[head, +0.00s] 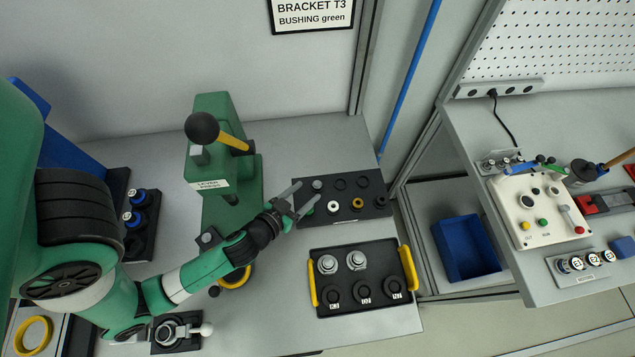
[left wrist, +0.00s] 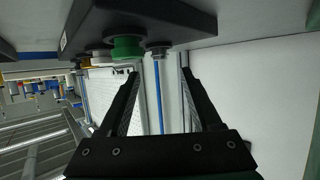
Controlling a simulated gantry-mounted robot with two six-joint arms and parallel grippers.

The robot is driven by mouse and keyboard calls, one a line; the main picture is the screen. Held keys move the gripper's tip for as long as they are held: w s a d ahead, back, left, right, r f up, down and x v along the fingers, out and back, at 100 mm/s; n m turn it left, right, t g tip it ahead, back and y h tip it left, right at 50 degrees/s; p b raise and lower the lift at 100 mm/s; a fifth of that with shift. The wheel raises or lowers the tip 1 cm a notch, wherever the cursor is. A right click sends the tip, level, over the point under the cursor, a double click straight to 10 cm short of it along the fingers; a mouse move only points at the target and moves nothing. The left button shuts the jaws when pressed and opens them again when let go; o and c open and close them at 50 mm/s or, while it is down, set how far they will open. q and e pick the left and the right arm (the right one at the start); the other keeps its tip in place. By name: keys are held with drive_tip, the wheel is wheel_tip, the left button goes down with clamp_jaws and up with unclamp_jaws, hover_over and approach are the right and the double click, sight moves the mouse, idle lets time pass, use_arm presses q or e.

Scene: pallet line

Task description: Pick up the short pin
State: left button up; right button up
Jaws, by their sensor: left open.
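My left gripper (head: 304,196) is open and empty at the left end of a dark parts tray (head: 344,217). A small grey pin (head: 318,185) stands in the tray's back row, just beyond the fingertips; I cannot tell its length. A green bushing (head: 309,209) sits in the front row close to the nearer finger. In the left wrist view the picture is upside down. The grey pin (left wrist: 158,46) and green bushing (left wrist: 128,46) show above the open fingers (left wrist: 160,72), with nothing between the fingers. My right gripper is not in view.
White (head: 334,207) and orange (head: 357,203) bushings share the tray. A yellow-handled tray (head: 345,277) with two metal parts lies in front. A green lever press (head: 226,150) stands left of my gripper. The bench between press and yellow-handled tray is partly clear.

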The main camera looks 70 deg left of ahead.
sight(316, 185)
use_arm(q)
drive_tip(key=shift+w+a+f, duration=0.25)
drive_tip(key=shift+w+f, duration=0.05)
drive_tip(key=x, duration=0.4)
drive_tip(key=shift+w+f, duration=0.1)
drive_tip(key=shift+f, duration=0.1)
clamp_jaws()
